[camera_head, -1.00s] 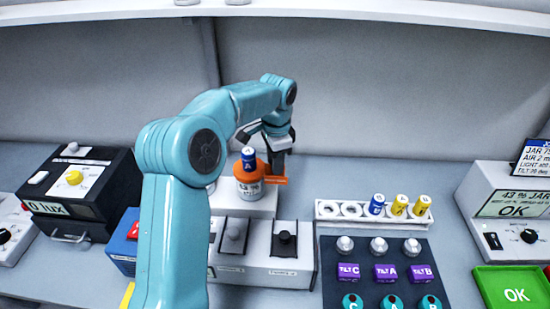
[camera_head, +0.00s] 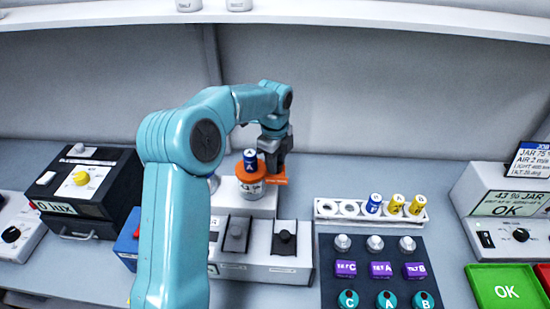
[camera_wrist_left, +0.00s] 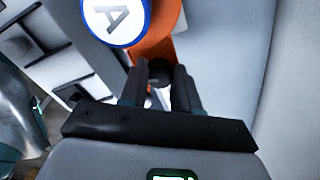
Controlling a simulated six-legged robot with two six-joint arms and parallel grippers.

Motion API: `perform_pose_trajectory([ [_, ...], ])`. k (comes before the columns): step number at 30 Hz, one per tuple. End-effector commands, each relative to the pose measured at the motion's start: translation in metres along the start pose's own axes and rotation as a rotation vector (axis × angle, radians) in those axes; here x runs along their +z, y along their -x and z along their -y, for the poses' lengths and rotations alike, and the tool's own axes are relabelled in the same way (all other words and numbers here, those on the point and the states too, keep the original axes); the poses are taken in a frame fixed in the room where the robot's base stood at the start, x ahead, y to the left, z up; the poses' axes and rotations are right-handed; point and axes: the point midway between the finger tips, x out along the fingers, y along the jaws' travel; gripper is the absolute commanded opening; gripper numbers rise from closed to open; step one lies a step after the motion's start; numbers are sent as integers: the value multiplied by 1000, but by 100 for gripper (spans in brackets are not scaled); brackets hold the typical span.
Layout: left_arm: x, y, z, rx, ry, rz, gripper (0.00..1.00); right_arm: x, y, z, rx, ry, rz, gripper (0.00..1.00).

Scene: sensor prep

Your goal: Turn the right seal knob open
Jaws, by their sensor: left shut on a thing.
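The orange-topped jar (camera_head: 249,189) stands on a white block, with a blue-and-white cylinder marked A (camera_head: 250,160) on its top. An orange bracket (camera_head: 278,180) sticks out at the jar's right side. My left gripper (camera_head: 273,165) points down over this bracket, right of the cylinder, and hides what it holds. In the left wrist view, the gripper (camera_wrist_left: 160,78) is shut on a small dark knob (camera_wrist_left: 159,66), apparently the right seal knob, beside the orange bracket (camera_wrist_left: 150,42). The knob is mostly hidden between the fingers, and its turn angle cannot be told. My right gripper is not in view.
A white rack (camera_head: 325,208) with blue and yellow cylinders is to the right, behind a dark button panel (camera_head: 334,285). A black instrument (camera_head: 120,190) stands at the left.

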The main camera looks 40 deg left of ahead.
Motion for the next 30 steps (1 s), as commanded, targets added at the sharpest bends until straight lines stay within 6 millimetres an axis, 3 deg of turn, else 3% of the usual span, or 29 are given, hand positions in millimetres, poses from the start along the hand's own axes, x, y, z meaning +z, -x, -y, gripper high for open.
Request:
perform_pose_trajectory([
  [15,-3,1,1,-3,-370,-20,0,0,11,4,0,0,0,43],
  [30,-3,-1,0,1,-465,-26,0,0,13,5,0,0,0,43],
])
